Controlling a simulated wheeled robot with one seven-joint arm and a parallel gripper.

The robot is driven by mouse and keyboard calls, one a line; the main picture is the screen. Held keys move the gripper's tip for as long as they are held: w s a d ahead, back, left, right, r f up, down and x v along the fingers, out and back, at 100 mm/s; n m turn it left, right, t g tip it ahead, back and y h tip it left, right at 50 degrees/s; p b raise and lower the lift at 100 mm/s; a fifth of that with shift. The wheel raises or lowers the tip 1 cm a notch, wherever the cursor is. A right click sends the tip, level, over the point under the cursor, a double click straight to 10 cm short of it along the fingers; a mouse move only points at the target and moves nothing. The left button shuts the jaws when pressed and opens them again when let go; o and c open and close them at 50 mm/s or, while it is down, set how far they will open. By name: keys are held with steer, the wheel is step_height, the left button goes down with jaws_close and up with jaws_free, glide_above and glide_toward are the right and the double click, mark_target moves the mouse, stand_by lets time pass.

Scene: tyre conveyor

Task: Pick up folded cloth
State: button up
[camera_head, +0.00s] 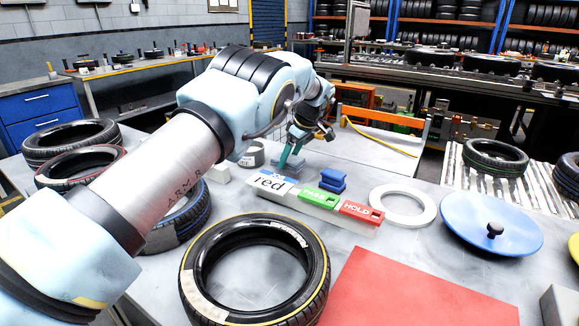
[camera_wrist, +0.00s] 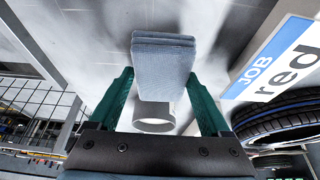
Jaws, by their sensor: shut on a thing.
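The folded cloth (camera_wrist: 163,62) is a blue-grey layered stack in the wrist view. It sits between the two green fingers of my gripper (camera_wrist: 160,78), which is shut on it. In the head view my gripper (camera_head: 291,155) is low over the far middle of the grey table. The cloth is small there and partly hidden by the fingers. I cannot tell whether it touches the table.
A blue block (camera_head: 333,178), white ring (camera_head: 403,205), blue disc (camera_head: 470,225), red mat (camera_head: 400,295) and several tyres (camera_head: 205,300) crowd the table.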

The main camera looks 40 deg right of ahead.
mark_target(290, 158)
step_height(290, 158, up, 16)
steer(key=shift+f, duration=0.2)
